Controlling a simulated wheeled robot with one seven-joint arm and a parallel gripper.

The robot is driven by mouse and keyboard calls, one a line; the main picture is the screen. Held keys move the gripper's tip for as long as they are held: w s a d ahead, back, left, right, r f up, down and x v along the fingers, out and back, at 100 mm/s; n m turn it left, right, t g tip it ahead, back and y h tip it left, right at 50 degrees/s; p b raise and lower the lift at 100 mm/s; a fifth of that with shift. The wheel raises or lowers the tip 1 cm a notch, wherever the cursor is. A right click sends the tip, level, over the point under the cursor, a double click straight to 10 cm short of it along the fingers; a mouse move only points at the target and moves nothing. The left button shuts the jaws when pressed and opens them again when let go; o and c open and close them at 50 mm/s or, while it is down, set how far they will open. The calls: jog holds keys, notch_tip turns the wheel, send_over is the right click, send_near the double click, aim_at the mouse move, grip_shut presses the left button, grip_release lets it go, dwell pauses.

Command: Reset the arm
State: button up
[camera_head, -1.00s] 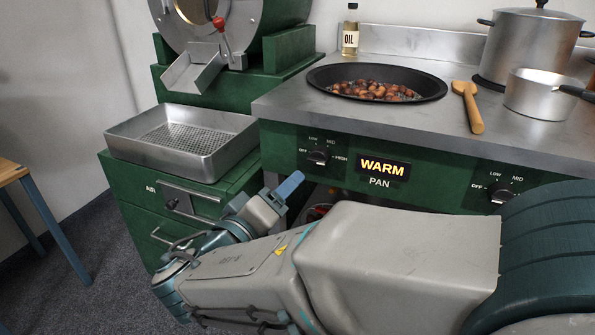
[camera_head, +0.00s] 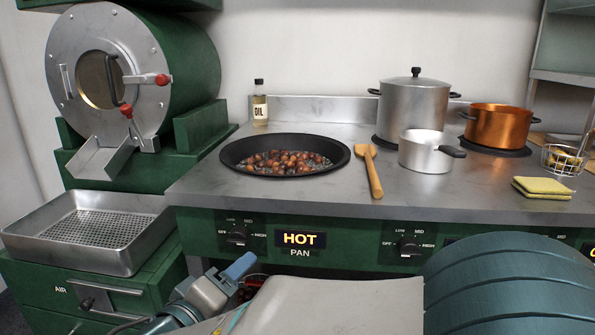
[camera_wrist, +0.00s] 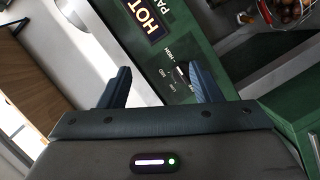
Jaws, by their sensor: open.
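My arm lies folded across the bottom of the head view, in front of the cooker. My gripper (camera_head: 238,268) shows there only in part, below the pan's control panel. In the wrist view my gripper (camera_wrist: 160,82) has its two dark fingers wide apart with nothing held between them. Beyond the fingers is the green front panel with the pan knob (camera_wrist: 181,72) and the HOT display (camera_wrist: 150,18). I cannot tell that either finger touches the panel.
A black pan (camera_head: 230,157) of chestnuts (camera_head: 285,162) sits on the steel worktop (camera_head: 330,205). A steel tray (camera_head: 90,235) and a drum machine (camera_head: 140,75) are at left.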

jog(key=d+r+m+g+h+p, duration=0.1)
jog(key=d+r+g+p, duration=0.2)
jog(key=d+p, duration=0.3)
jog(key=s+d+r+m+g+p, duration=0.1)
jog(key=d+r+g+p, duration=0.25)
jog(key=d, duration=0.45)
jog(key=d+r+m+g+h+p, duration=0.1)
jog(key=d+r+m+g+p, duration=0.2)
jog(key=d+p, duration=0.35)
jog(key=s+d+r+m+g+y+p, duration=0.1)
jog(key=s+d+r+y+p, duration=0.2)
jog(key=r+p, duration=0.4)
jog(key=s+d+r+m+g+y+p, duration=0.2)
jog(key=r+y+p, duration=0.3)
jog(key=p, duration=0.6)
notch_tip(320, 180, up, 2)
jog(key=shift+s+d+r, duration=0.15)
jog(key=shift+s+d, duration=0.7)
jog(key=shift+d, duration=0.05)
